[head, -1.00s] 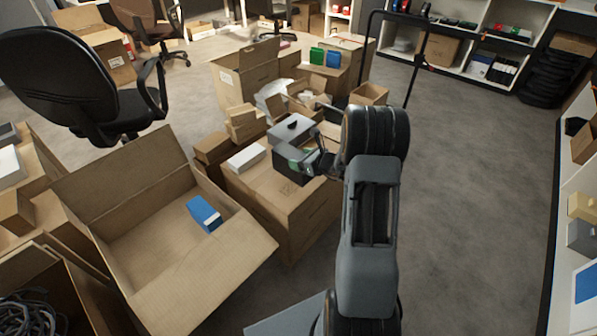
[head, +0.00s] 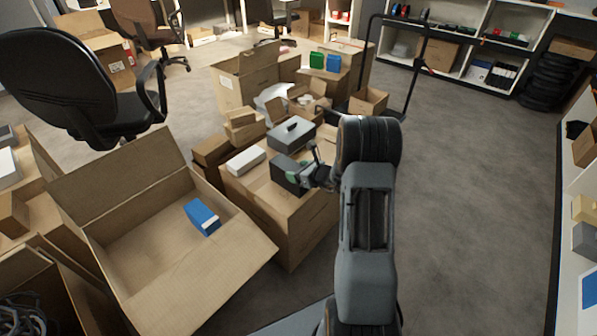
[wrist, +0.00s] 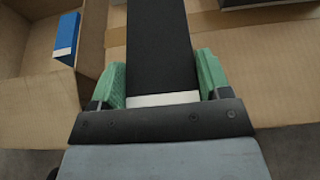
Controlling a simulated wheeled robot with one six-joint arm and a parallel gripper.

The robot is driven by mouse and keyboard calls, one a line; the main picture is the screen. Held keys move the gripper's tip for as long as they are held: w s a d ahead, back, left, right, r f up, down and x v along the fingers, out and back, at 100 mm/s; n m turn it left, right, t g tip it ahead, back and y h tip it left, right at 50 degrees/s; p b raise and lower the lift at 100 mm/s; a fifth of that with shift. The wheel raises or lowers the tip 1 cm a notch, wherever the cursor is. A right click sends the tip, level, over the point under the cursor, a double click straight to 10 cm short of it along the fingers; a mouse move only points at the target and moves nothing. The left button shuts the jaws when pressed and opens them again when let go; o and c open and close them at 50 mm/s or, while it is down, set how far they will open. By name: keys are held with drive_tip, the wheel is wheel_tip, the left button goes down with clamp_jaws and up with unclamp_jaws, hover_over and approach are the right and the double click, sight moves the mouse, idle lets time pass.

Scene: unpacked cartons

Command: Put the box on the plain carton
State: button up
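A dark box (head: 287,173) with a pale end strip is at the top of the large closed brown carton (head: 290,228). In the wrist view the dark box (wrist: 158,45) lies between my green-padded fingers, which touch its sides. My gripper (head: 308,172) is shut on it. The gripper also shows at the bottom of the wrist view (wrist: 162,88). I cannot tell whether the box rests on the carton or hangs just above it. The carton top (wrist: 265,70) spreads around the box in the wrist view.
A grey case (head: 291,136) and a white box (head: 246,160) sit beside the dark box. A large open carton (head: 120,225) at left holds a blue box (head: 202,216). Smaller cartons crowd behind. The floor (head: 470,200) at right is clear.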

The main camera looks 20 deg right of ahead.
drive_tip(key=o, duration=0.4)
drive_tip(key=shift+r, duration=0.15)
drive_tip(key=shift+r+p, duration=0.2)
drive_tip(key=shift+p, duration=0.1)
drive_tip(key=p+v, duration=0.3)
drive_tip(key=v, duration=0.8)
drive_tip(key=s+a+r+n+g+y, duration=0.1)
drive_tip(key=s+a+r+n+g, duration=0.35)
drive_tip(key=a+n, duration=0.45)
drive_tip(key=s+a+r+n+g+y, duration=0.1)
drive_tip(key=s+a+r+n+g, duration=0.35)
drive_tip(key=a+n, duration=0.4)
drive_tip(key=s+r+n+h, duration=0.1)
drive_tip(key=s+n+h, duration=0.1)
drive_tip(key=s+n, duration=0.1)
drive_tip(key=s+r+n+h, duration=0.1)
drive_tip(key=s+n+h, duration=0.2)
drive_tip(key=n, duration=0.3)
drive_tip(key=s+r+n+h, duration=0.1)
drive_tip(key=s+n+h, duration=0.1)
drive_tip(key=s+n, duration=0.1)
drive_tip(key=shift+s+d+r+n+g+h, duration=0.15)
drive_tip(key=shift+d+r+n+g+h, duration=0.2)
drive_tip(key=shift+n, duration=0.5)
